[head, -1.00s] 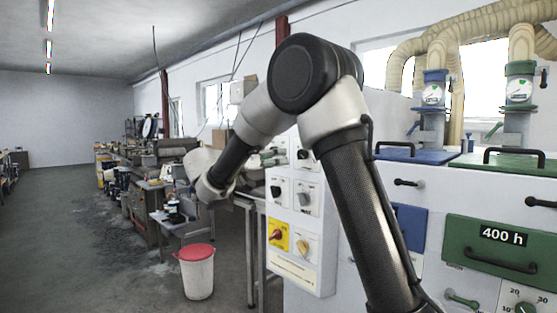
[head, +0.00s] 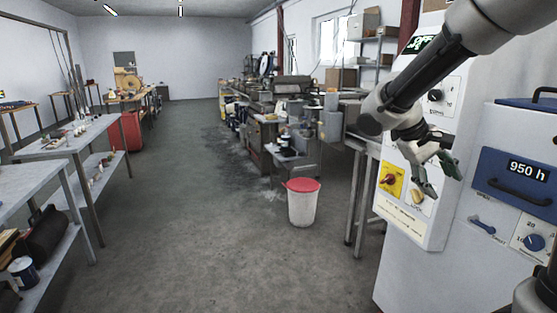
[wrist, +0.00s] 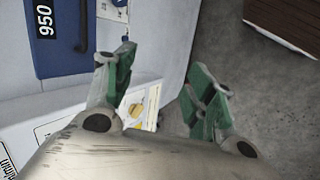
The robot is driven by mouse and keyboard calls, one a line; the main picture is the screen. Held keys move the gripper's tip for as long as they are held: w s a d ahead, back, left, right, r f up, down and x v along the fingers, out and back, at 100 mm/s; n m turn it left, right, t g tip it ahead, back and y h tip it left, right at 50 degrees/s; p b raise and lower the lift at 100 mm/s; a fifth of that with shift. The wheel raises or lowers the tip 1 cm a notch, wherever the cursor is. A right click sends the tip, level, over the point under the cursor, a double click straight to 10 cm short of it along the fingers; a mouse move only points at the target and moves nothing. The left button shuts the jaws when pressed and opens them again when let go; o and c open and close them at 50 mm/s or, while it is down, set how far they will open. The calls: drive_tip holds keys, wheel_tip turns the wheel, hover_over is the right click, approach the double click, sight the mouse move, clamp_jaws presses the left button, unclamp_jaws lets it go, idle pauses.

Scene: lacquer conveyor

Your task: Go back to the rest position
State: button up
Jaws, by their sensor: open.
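My gripper (head: 438,178) has green fingertips and hangs at the right in the head view, in front of the white machine's control panel (head: 433,222). Its fingers are apart and nothing is between them. In the wrist view my gripper (wrist: 158,92) shows both green fingers spread, with the machine behind the left finger and bare floor behind the right one. My arm comes in from the upper right of the head view.
The white machine has a blue drawer (head: 515,182) marked 950 h, a red knob (head: 388,180) and a yellow knob (head: 418,196). A white bin with a red lid (head: 303,203) stands on the floor. Grey tables (head: 75,147) line the left. The middle floor is clear.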

drive_tip(key=s+a+r+m+t+y, duration=0.1)
drive_tip(key=s+t+y, duration=0.3)
drive_tip(key=s, duration=1.4)
drive_tip(key=shift+s+a+r+m+t+y, duration=0.2)
drive_tip(key=shift+a+r+m+t+y, duration=0.25)
drive_tip(key=shift+y, duration=1.15)
